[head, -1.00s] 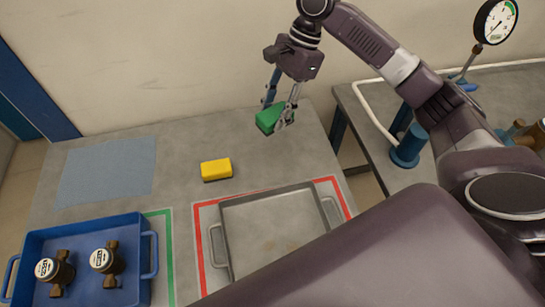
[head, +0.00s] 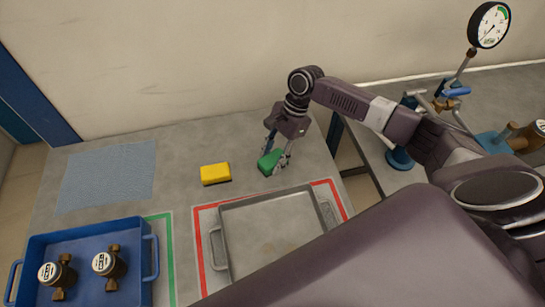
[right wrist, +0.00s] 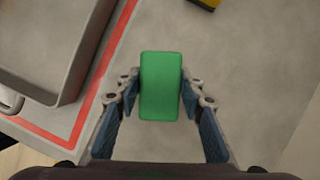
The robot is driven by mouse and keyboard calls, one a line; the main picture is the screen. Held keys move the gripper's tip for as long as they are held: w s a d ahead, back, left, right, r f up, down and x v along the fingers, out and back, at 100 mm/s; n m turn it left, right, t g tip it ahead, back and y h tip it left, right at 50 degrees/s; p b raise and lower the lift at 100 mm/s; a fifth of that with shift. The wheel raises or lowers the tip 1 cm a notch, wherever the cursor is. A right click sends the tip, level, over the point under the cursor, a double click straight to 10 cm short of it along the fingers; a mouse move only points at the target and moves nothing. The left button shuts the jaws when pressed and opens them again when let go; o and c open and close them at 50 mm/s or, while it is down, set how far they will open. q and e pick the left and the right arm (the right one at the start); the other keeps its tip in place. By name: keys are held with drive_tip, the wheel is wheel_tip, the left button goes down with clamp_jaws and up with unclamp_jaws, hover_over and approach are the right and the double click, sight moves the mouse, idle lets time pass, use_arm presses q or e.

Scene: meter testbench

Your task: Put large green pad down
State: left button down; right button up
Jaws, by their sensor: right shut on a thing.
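The large green pad (head: 269,162) is at the back right of the grey table, right of the yellow pad and behind the red-outlined tray. My right gripper (head: 277,160) is shut on it from above, one finger on each side. In the right wrist view the green pad (right wrist: 160,86) sits upright in the picture between the fingertips. The pad is at or very near the tabletop; I cannot tell whether it touches. My left gripper is not in view.
A yellow pad (head: 215,174) lies to the left. A grey metal tray (head: 226,268) stands inside a red outline. A blue tray (head: 143,225) holds two meters (head: 108,262). A blue cloth (head: 105,178) lies at the back left. A gauge (head: 489,25) stands over the right-hand bench.

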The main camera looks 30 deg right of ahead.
drive_tip(key=shift+f, duration=0.1)
drive_tip(key=o, duration=1)
drive_tip(key=b+v, duration=0.2)
drive_tip(key=v, duration=1)
